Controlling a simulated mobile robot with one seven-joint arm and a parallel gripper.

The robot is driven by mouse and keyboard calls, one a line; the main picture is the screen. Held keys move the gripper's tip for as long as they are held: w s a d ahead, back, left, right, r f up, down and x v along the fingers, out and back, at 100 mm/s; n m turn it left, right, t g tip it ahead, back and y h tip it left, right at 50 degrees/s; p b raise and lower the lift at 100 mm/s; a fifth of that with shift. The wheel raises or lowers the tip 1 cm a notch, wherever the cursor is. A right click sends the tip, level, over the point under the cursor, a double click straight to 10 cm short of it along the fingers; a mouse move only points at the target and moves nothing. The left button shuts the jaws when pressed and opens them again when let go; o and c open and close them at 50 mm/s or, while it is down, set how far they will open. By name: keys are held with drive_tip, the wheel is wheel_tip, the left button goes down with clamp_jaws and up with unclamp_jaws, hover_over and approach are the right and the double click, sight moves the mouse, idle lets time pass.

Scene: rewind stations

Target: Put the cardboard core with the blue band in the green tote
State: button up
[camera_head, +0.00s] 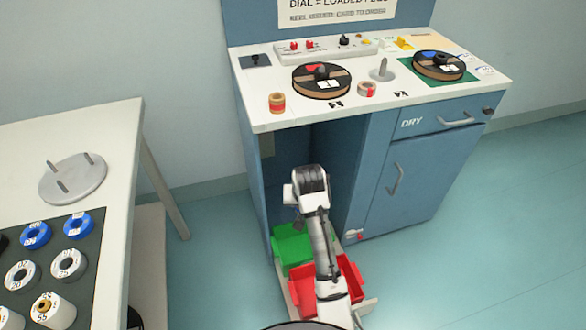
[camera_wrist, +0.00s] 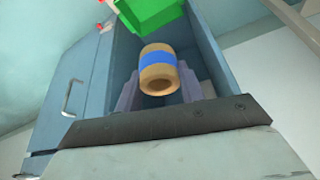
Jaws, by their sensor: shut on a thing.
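The cardboard core with the blue band (camera_wrist: 158,70) is between the fingers of my gripper (camera_wrist: 160,88) in the wrist view. My gripper is shut on it. The core is tan, with its open end facing the camera. The green tote (camera_wrist: 150,12) shows beyond the core at the top of the wrist view. In the head view the green tote (camera_head: 290,246) is low in the open bay of the blue bench, partly behind my arm. The core and my fingertips are hidden in the head view.
A red tote (camera_head: 350,274) sits beside the green tote, nearer the camera. A white table (camera_head: 110,130) with several spools stands at left.

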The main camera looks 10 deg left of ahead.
drive_tip(key=s+d+f+m, duration=0.1)
drive_tip(key=s+d+f, duration=0.2)
drive_tip(key=f, duration=0.9)
drive_tip(key=shift+h, duration=0.4)
drive_tip(key=shift+s+a, duration=0.15)
